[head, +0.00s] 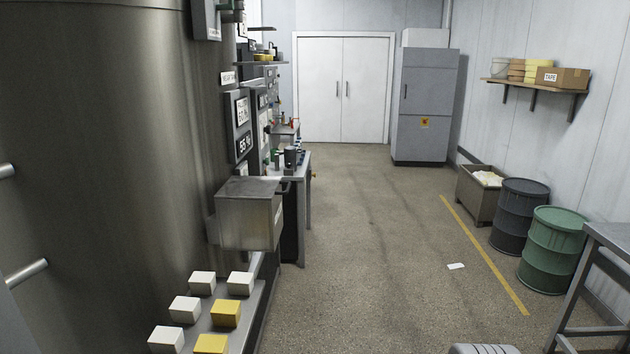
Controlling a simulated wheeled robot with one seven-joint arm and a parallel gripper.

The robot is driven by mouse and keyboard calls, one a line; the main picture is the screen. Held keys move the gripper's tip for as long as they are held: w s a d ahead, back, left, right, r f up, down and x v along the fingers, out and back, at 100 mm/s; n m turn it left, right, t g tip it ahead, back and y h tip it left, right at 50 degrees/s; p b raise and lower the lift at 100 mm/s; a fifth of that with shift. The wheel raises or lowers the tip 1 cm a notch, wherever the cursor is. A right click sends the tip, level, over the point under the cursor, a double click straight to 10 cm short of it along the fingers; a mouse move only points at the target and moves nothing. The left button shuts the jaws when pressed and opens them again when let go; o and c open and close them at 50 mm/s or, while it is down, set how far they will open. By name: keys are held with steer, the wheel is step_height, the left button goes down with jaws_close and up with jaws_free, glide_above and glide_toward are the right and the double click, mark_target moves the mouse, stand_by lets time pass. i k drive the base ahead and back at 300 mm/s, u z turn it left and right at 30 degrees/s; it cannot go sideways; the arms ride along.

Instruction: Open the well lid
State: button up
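A grey metal box (243,226), which looks like the well, is mounted on the side of the large steel tank at the left. Its flat lid (247,189) lies level on top and looks closed. A small dark part, perhaps a handle, shows at the lid's right edge. The inside of the box is hidden. My gripper is not in view.
The large tank (100,150) fills the left. A narrow shelf (236,318) with white and yellow blocks stands below the box. Drums (553,249) and a table (612,237) stand right.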

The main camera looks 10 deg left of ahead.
mark_target(236, 187)
steer(key=u, duration=0.15)
steer(key=i, duration=0.8)
steer(key=u, duration=1.1)
steer(key=i, duration=0.6)
steer(key=u, duration=0.6)
